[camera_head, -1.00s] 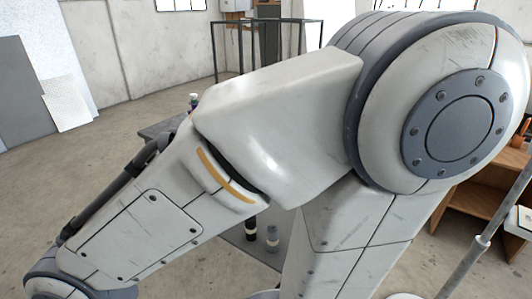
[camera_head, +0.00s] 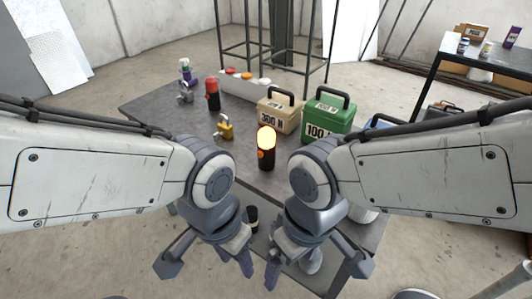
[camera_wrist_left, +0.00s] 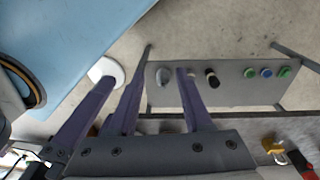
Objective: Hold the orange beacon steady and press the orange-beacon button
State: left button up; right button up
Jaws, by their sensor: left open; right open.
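My left gripper (camera_head: 208,266) is open and low at the table's front edge, pointing down. My right gripper (camera_head: 315,266) is open beside it, also low. Both are apart from the beacon and empty. Purple fingers of a gripper show in the left wrist view (camera_wrist_left: 150,95).
A tan case (camera_head: 279,112) and a green case (camera_head: 325,115) stand behind and right. A side table (camera_head: 480,60) is at the far right.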

jog(key=f+b, duration=0.4)
jog(key=shift+w+d+f, duration=0.1)
jog(key=shift+w+d, duration=0.15)
jog(key=shift+w, duration=0.1)
jog(key=shift+w+f, duration=0.1)
jog(key=m+t+y, duration=0.3)
jog(key=m+t, duration=0.1)
jog(key=t, duration=0.9)
send_near(270, 138)
jog(key=x, duration=0.5)
jog(key=shift+w+a+f, duration=0.2)
jog(key=shift+w+a, duration=0.05)
jog(key=shift+w, duration=0.35)
pick_arm(q)
jog(key=w+a+f+n+t+h, duration=0.2)
jog(key=w+n+t+h, duration=0.1)
jog(key=w, duration=0.6)
jog(key=w+a+f+n+t+h, duration=0.1)
jog(key=w+f+n+t+h, duration=0.1)
jog(key=w, duration=0.8)
jog(key=w+a+f+n+t+h, duration=0.2)
jog(key=w+n+t+h, duration=0.2)
jog(key=w+n+h, duration=0.2)
jog(key=w+n, duration=0.2)
jog(key=w, duration=0.2)
jog(key=shift+w+a+f, duration=0.25)
jog(key=shift+a, duration=0.05)
pick_arm(e)
jog(key=x, duration=1)
